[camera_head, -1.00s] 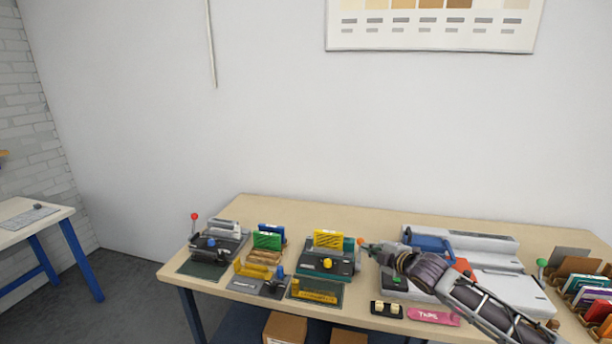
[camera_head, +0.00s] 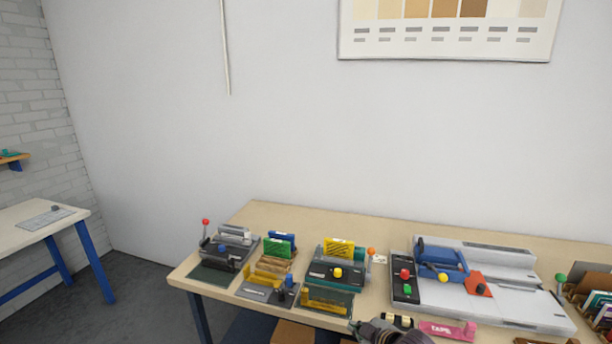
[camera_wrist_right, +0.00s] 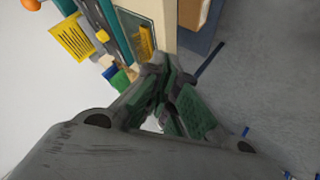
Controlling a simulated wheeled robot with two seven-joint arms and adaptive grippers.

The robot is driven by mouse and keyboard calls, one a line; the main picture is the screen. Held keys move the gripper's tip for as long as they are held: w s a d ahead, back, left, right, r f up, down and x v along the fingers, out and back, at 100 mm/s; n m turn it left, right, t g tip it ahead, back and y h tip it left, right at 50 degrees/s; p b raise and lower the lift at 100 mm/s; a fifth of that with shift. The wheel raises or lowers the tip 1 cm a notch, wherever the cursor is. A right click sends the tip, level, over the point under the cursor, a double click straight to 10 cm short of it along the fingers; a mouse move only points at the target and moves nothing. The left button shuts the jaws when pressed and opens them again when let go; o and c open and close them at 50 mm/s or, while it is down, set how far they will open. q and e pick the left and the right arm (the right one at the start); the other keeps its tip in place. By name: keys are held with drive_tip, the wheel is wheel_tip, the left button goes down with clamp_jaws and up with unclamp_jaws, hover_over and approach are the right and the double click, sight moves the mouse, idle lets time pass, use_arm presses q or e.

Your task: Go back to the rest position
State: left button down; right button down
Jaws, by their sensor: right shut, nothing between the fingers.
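My right gripper (camera_head: 356,327) is low in the head view, at the front edge of the workbench (camera_head: 400,223), with its dark grey wrist cut off by the bottom of the picture. In the right wrist view my right gripper (camera_wrist_right: 165,80) has its green-padded fingers together at the tips, with nothing between them. There it points past the bench edge, and the grey floor lies to the right. My left gripper and arm are not in view.
The bench holds a teal-based machine with a yellow sign (camera_head: 339,248), a large grey machine with a blue clamp (camera_head: 442,260), a pink tape holder (camera_head: 447,330) and a card rack (camera_head: 590,290). Cardboard boxes (camera_head: 292,333) sit under the bench. Floor at left is clear.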

drive_tip(key=s+d+f+m+g+h, duration=0.1)
drive_tip(key=s+d+f+m+g, duration=0.2)
drive_tip(key=s, duration=0.5)
drive_tip(key=s+d+f+m+g+h, duration=0.1)
drive_tip(key=s+d+m, duration=0.1)
drive_tip(key=s+m, duration=0.35)
drive_tip(key=s+d+f+m+g+h, duration=0.2)
drive_tip(key=s+d, duration=0.1)
drive_tip(key=s, duration=0.7)
wheel_tip(320, 180, down, 34)
drive_tip(key=s+g, duration=0.1)
drive_tip(key=s, duration=0.2)
drive_tip(key=s+d+f, duration=0.2)
drive_tip(key=s+f, duration=0.7)
drive_tip(key=s, duration=0.1)
drive_tip(key=s+d+f+g, duration=0.1)
drive_tip(key=s+d+f, duration=0.1)
drive_tip(key=s+f, duration=0.7)
drive_tip(key=shift+s+f, duration=0.4)
drive_tip(key=shift+s, duration=0.8)
